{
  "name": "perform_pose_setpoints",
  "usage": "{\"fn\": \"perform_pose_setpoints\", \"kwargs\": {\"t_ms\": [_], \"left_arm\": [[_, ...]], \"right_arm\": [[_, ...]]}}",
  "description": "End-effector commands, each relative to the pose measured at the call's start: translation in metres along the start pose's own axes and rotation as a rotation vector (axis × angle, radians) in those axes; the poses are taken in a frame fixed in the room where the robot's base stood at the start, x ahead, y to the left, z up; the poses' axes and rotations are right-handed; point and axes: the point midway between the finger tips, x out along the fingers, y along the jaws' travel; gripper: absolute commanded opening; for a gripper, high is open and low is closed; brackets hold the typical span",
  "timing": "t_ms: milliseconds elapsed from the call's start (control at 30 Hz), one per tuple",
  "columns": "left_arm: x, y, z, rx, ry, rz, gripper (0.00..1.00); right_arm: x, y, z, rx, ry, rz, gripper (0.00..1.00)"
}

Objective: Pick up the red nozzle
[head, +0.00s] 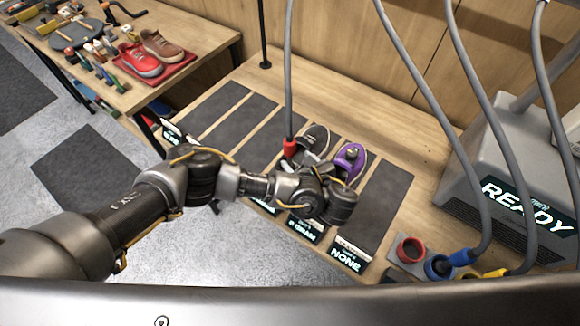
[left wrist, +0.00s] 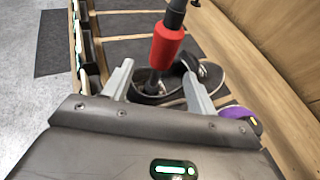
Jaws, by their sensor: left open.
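The red nozzle (head: 289,147) hangs on the end of a grey hose, at the dark grey sneaker (head: 316,136) on the bench. In the left wrist view the red nozzle (left wrist: 167,45) appears upright, ahead of my fingers and between their lines, with its dark tip over the sneaker's opening. My left gripper (left wrist: 157,72) is open and empty, its two fingers spread apart. I cannot tell whether the nozzle touches the sneaker. My right gripper is not in view.
A purple sneaker (head: 351,160) stands close on the right. Dark mats (head: 378,205) with labels line the bench. Red (head: 410,250), blue (head: 438,266) and yellow holders sit at the front right, by a grey machine reading READY (head: 525,203). Several hoses hang overhead.

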Motion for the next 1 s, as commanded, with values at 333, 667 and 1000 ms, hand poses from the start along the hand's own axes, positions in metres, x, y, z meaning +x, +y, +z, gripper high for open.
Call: {"fn": "perform_pose_setpoints", "kwargs": {"t_ms": [333, 667, 1000], "left_arm": [[0.03, 0.002, -0.002, -0.002, 0.001, 0.004, 0.58], [0.045, 0.002, -0.006, -0.004, 0.001, 0.006, 0.58], [0.081, 0.001, -0.001, -0.003, 0.004, 0.007, 0.58]], "right_arm": [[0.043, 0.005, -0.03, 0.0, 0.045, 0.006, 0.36], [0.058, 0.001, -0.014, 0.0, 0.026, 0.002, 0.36], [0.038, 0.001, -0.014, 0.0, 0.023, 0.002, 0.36]]}}
